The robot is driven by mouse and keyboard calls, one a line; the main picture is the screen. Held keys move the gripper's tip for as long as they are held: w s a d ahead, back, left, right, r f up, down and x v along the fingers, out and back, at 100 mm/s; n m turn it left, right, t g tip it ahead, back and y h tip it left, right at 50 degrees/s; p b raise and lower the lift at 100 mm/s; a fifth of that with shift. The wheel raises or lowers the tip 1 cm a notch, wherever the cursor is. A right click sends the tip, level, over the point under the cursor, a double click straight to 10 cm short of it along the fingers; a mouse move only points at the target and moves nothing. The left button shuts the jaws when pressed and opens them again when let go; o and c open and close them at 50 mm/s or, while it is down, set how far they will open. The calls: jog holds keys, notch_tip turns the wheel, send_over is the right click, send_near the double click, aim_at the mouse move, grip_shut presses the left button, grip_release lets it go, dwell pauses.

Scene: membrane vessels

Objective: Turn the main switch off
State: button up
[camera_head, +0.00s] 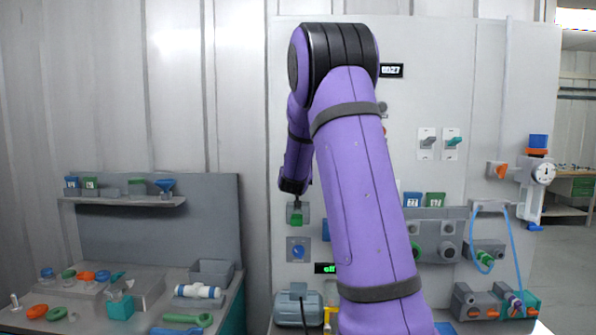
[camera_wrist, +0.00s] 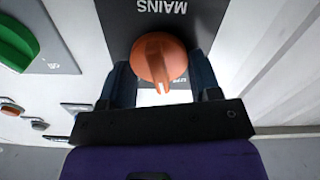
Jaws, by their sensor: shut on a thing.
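The main switch shows in the wrist view as an orange-red rotary knob (camera_wrist: 153,55) on a dark plate (camera_wrist: 112,17). The plate carries the word MAINS, seen upside down. The knob's raised grip bar runs up and down in the picture. My gripper (camera_wrist: 161,66) has one dark blue finger on each side of the knob and is shut on it. In the head view I cannot make out the knob; my purple arm covers much of the panel's left part.
Lever switches (camera_head: 428,143) are on the wall panel (camera_head: 480,60). A workbench (camera_head: 240,290) with a shelf (camera_head: 120,200) stands left. A blue hose (camera_head: 518,250) hangs right.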

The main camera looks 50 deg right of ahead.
jog(key=n, duration=0.5)
jog(key=shift+w+a, duration=0.1)
jog(key=shift+n, duration=0.3)
dwell(0.4)
jog(key=o, duration=0.9)
jog(key=shift+c, duration=0.2)
jog(key=v, duration=1)
jog(key=shift+s+a, duration=0.25)
jog(key=shift+s, duration=0.05)
